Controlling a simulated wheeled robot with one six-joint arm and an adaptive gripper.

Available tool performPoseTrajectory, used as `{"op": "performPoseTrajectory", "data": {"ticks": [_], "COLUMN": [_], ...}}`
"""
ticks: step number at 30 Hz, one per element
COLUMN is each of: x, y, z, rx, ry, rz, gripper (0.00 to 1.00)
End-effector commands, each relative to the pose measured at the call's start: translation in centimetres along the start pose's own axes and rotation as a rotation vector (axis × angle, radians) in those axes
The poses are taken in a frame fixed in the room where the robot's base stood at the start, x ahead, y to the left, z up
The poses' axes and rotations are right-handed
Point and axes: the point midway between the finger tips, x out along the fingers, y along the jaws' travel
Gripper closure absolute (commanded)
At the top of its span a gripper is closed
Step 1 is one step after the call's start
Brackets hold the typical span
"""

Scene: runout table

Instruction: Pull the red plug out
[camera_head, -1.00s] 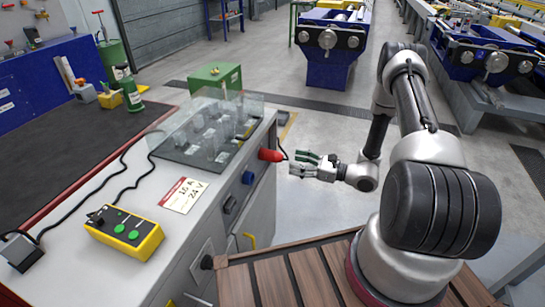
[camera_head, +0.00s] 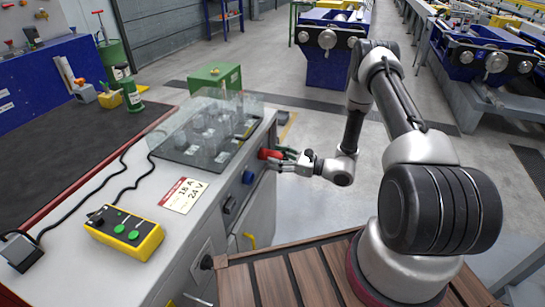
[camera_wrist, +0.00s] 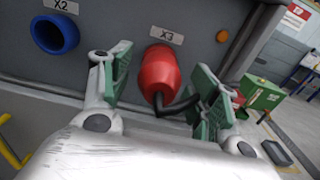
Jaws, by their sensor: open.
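The red plug (camera_wrist: 160,74) sits in the cabinet's side panel under the X3 label (camera_wrist: 165,35), with a black cable curving out of its lower end. In the head view the red plug (camera_head: 268,153) shows at the cabinet's right side, partly covered by my fingers. My gripper (camera_wrist: 162,95) is open, with one green-padded finger on each side of the plug. The right finger is close to the black cable. I cannot tell whether either pad touches the plug. My gripper (camera_head: 283,160) reaches in from the right in the head view.
An empty-looking blue socket (camera_wrist: 54,35) labelled X2 is left of the plug. A clear cover (camera_head: 207,128) stands on the cabinet top. A yellow button box (camera_head: 125,232) lies on the cabinet. A green box (camera_head: 217,78) stands on the floor behind.

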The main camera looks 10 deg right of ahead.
Motion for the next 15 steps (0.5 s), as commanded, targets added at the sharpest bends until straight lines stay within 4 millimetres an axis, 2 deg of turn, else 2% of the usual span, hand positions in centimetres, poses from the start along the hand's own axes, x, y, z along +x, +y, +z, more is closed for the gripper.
{"op": "performPoseTrajectory", "data": {"ticks": [6, 15], "x": [1.07, 1.13], "y": [0.04, 0.02], "z": [0.0, 0.0], "rx": [0.0, 0.0], "ry": [0.0, 0.0], "rz": [0.001, 0.0], "gripper": [0.39, 0.39]}}
